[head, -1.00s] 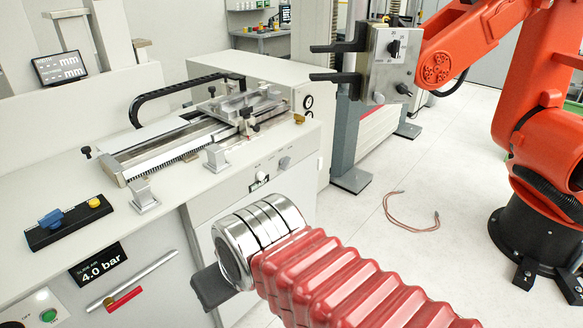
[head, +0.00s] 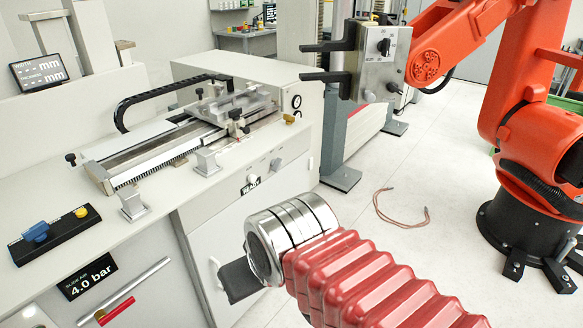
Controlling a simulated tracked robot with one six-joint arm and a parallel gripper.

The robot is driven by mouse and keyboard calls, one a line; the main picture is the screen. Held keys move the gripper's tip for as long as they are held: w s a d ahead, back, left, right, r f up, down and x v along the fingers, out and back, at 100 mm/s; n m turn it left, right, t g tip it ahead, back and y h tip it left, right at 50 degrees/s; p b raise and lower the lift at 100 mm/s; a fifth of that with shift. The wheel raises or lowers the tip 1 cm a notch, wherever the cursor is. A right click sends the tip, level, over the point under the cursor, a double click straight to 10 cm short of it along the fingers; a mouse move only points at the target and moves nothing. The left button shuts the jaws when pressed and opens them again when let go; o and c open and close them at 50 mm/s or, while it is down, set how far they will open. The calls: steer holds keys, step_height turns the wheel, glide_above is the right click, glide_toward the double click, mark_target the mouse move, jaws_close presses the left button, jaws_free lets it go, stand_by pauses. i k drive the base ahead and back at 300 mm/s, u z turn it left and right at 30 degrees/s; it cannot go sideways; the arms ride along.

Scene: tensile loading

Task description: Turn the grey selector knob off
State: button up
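Two small knobs sit on the front face of the white bench: a grey one (head: 276,164) and a paler one (head: 253,179) just left of it, above a small dark label. Which way they point is too small to tell. My arm, with a red ribbed sleeve and a silver wrist, reaches in from the bottom right. My gripper (head: 238,281) shows only as a dark part beyond the wrist, below and left of the knobs and apart from them. Its fingertips and opening are hidden by the wrist.
A black block with blue and yellow knobs (head: 54,235) lies on the bench (head: 160,205). A handle bar (head: 122,292) sticks out at lower left. An orange robot arm (head: 532,120) stands at right, near a grey box with a dark knob (head: 383,58). Cable (head: 400,217) lies on open floor.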

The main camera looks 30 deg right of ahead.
mark_target(276, 165)
steer(key=i, duration=1)
